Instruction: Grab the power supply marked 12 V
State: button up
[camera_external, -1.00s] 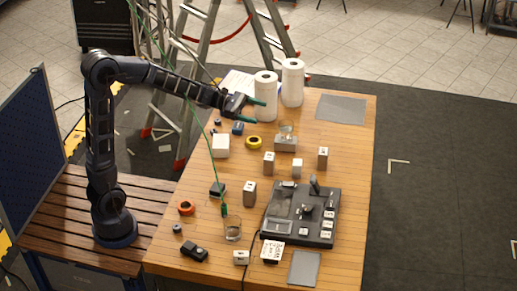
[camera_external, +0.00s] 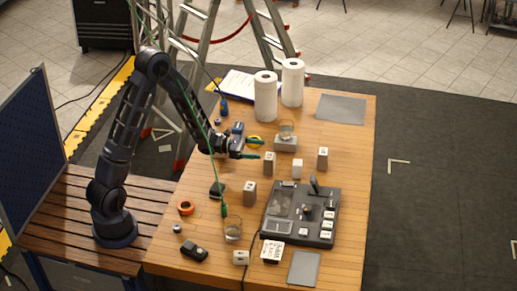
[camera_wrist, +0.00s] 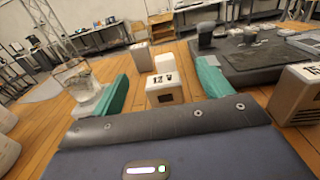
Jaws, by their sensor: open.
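The power supply marked 12 V (camera_wrist: 163,88) is a small pale box. In the wrist view it stands upright on the table, ahead of my gripper (camera_wrist: 163,82) and between the lines of its two green fingers. It appears to be the grey box (camera_external: 268,163) in the external view. My gripper (camera_external: 256,148) is open and empty, above the wooden table, with its fingers pointing right. A grey box (camera_wrist: 297,93) with a partly cut-off label stands close on the right. A white box (camera_external: 297,168) and another grey box (camera_external: 322,157) stand behind the 12 V one.
A block with a glass on it (camera_external: 285,142) stands left of the 12 V box in the wrist view. A dark device (camera_external: 300,215) lies to the right. Paper towel rolls (camera_external: 265,97) stand at the back. A green cable (camera_external: 213,150) hangs near my arm.

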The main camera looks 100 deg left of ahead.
aim_at(273, 159)
notch_tip(273, 159, down, 4)
jog(key=shift+f, duration=0.15)
jog(key=shift+w+a+f, duration=0.15)
jog(key=shift+w, duration=1.75)
jog(key=shift+w+a+f, duration=0.1)
jog(key=shift+w+f, duration=0.05)
jog(key=shift+w, duration=1.75)
jog(key=c, duration=1.3)
jog(key=shift+o, duration=0.2)
jog(key=shift+r, duration=0.1)
